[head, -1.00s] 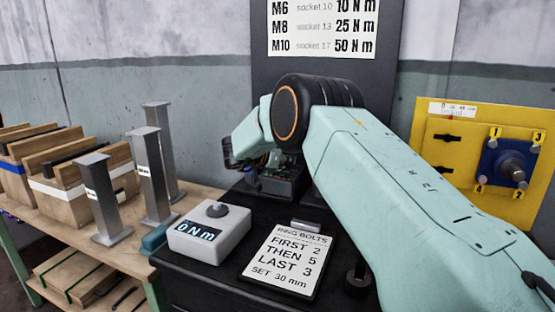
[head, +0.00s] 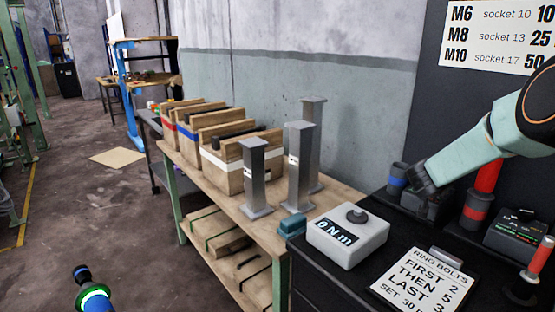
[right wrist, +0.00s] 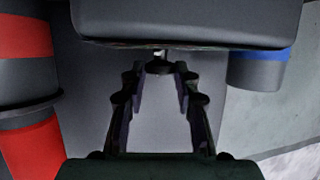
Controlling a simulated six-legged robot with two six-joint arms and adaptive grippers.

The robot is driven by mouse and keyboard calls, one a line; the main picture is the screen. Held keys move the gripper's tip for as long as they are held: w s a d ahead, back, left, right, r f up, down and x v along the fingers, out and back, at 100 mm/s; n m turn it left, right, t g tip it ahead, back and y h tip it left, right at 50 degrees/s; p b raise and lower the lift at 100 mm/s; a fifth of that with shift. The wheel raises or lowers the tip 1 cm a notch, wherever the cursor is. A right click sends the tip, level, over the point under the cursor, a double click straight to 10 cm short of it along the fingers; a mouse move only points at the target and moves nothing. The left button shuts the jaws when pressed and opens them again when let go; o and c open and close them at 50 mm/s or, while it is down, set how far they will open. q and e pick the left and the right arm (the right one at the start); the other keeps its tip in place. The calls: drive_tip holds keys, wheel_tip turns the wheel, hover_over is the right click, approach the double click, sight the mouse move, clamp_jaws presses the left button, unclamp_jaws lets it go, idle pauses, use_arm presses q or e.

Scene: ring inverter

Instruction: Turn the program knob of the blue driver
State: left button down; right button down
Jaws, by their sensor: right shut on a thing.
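The blue driver (head: 397,180) stands upright on the black bench top, a dark cylinder with a blue band; its blue band also shows at the right of the right wrist view (right wrist: 258,68). My right gripper (head: 424,190) reaches down from the right onto a dark box beside it. In the right wrist view my right gripper (right wrist: 160,74) has its fingers around a small dark knob (right wrist: 160,63) with a pale mark, just under the edge of a dark housing (right wrist: 190,20). The fingertip contact is partly dark. My left gripper is not in view.
A red-banded driver (head: 485,185) stands close to the right of my right gripper. A white torque display (head: 347,237) reading 0 Nm and a ring bolts sign (head: 420,280) lie in front. Grey posts (head: 300,165) and wooden crates (head: 240,155) stand on the left table (head: 195,185).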

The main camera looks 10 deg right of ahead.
drive_tip(key=shift+r, duration=0.1)
drive_tip(key=c, duration=1)
unclamp_jaws()
drive_tip(key=v, duration=1.2)
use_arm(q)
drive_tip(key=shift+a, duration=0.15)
use_arm(e)
drive_tip(key=shift+a, duration=0.15)
